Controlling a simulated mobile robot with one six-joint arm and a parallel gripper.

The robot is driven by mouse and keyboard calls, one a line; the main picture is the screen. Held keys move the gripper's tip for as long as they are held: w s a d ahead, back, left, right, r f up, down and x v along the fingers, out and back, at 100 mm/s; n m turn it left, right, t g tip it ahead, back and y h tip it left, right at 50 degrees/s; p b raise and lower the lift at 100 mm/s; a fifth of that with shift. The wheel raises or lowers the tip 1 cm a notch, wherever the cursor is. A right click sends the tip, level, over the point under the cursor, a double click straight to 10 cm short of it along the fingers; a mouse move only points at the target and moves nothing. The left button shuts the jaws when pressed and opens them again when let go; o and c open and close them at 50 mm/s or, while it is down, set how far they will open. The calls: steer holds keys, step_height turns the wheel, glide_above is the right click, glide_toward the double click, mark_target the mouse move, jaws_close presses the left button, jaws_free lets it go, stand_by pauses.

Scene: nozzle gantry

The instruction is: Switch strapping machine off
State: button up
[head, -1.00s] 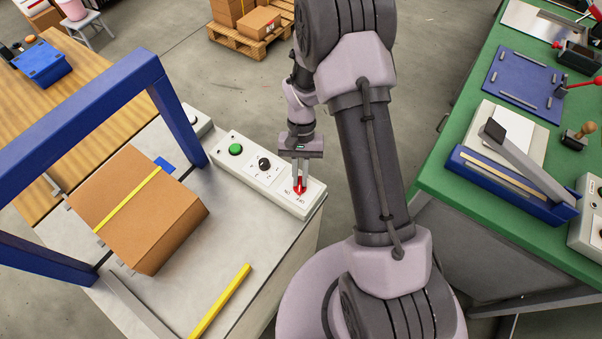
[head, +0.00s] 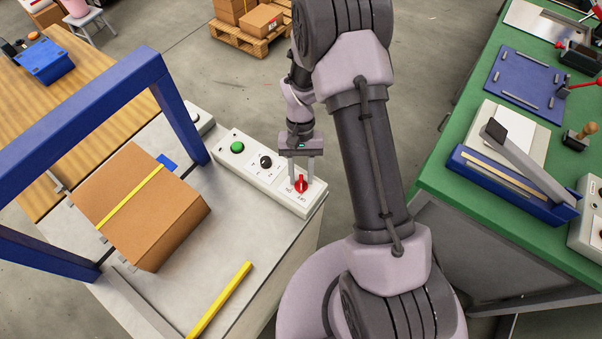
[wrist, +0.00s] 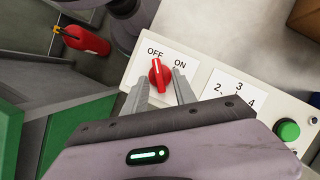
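The strapping machine (head: 215,255) is at the left in the head view, with a white control box (head: 240,170) along its edge. On the box is a red rotary switch (head: 301,185), which also shows in the wrist view (wrist: 159,76). Its raised bar points up to the OFF label (wrist: 155,52); the ON label (wrist: 180,64) is to its right. My gripper (head: 301,175) is open, with one finger on each side of the red switch and a gap to it. The fingers also show in the wrist view (wrist: 160,90).
The box also has a black selector knob (head: 265,162) and a green button (head: 237,147). A cardboard box (head: 150,215) lies under the machine's blue arch (head: 85,115). A green bench (head: 440,180) with tools stands at the right. A fire extinguisher (wrist: 85,40) shows in the wrist view.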

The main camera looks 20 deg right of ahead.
steer(key=p+v, duration=0.4)
steer(key=v, duration=1.3)
steer(key=shift+r+p, duration=0.2)
steer(key=shift+p, duration=0.1)
steer(key=shift+w, duration=0.1)
steer(key=s+a+r+t+b, duration=0.35)
steer(key=s+r+b, duration=0.25)
steer(key=r, duration=0.4)
steer(key=s+a+t+b, duration=0.2)
steer(key=s+t+b, duration=0.3)
steer(key=s, duration=0.9)
steer(key=shift+s+a+m+t+y, duration=0.3)
steer(key=shift+a+m+t, duration=0.1)
steer(key=shift+t, duration=0.35)
steer(key=shift+f, duration=0.1)
